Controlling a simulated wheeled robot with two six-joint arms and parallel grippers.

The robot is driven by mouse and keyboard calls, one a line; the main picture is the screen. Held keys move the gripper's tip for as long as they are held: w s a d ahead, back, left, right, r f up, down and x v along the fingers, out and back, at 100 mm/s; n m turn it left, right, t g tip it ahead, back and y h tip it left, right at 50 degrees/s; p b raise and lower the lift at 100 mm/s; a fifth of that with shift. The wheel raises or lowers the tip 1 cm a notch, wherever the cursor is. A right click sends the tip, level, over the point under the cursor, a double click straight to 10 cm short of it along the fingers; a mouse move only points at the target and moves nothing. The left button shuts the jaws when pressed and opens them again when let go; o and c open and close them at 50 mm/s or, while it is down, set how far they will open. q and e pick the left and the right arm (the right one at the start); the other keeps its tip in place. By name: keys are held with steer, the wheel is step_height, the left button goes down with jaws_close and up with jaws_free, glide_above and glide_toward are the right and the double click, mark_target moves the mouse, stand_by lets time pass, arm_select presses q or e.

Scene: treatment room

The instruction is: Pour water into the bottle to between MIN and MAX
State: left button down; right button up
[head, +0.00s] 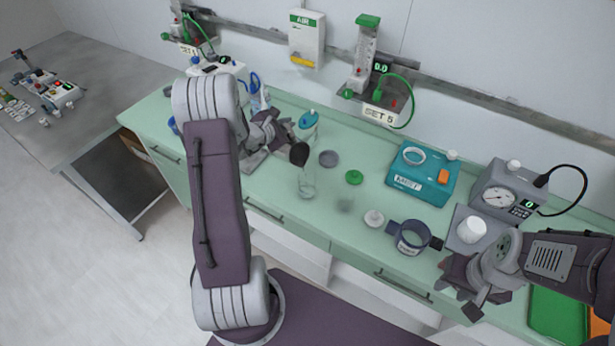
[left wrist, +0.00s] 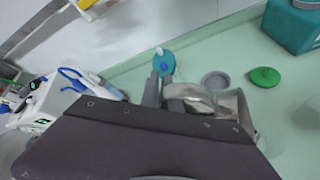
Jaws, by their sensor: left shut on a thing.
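My left gripper (head: 268,138) is shut on a grey vessel with a dark round end (head: 299,154), held tilted above the counter. In the left wrist view the vessel (left wrist: 235,106) looks shiny and is partly hidden by my arm. A clear bottle (head: 307,186) stands on the counter just below the dark end. Its MIN and MAX marks and any water level are too small to read. Another faint clear container (head: 345,199) stands to its right. My right gripper (head: 463,290) is at the counter's front right, its fingers apart and empty.
A green lid (head: 353,177), a grey disc (head: 328,158) and a white round piece (head: 374,218) lie nearby. A blue-lidded container (head: 307,122) stands behind the vessel. A dark-blue ring-shaped holder (head: 410,237), teal box (head: 422,175), gauge unit (head: 506,190) and white cup (head: 472,230) are to the right.

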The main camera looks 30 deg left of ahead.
arm_select(q)
steer(key=shift+d+r, duration=0.15)
steer(key=shift+r, duration=0.15)
arm_select(e)
steer(key=shift+s+d+f, duration=0.15)
steer(key=shift+d, duration=0.15)
stand_by(0.4)
arm_select(q)
steer(key=shift+s+d+r+b, duration=0.1)
steer(key=shift+s+d+b, duration=0.05)
steer(key=shift+b, duration=0.35)
arm_select(e)
steer(key=shift+s+d+f, duration=0.2)
steer(key=shift+d+f, duration=0.1)
steer(key=shift+d, duration=0.2)
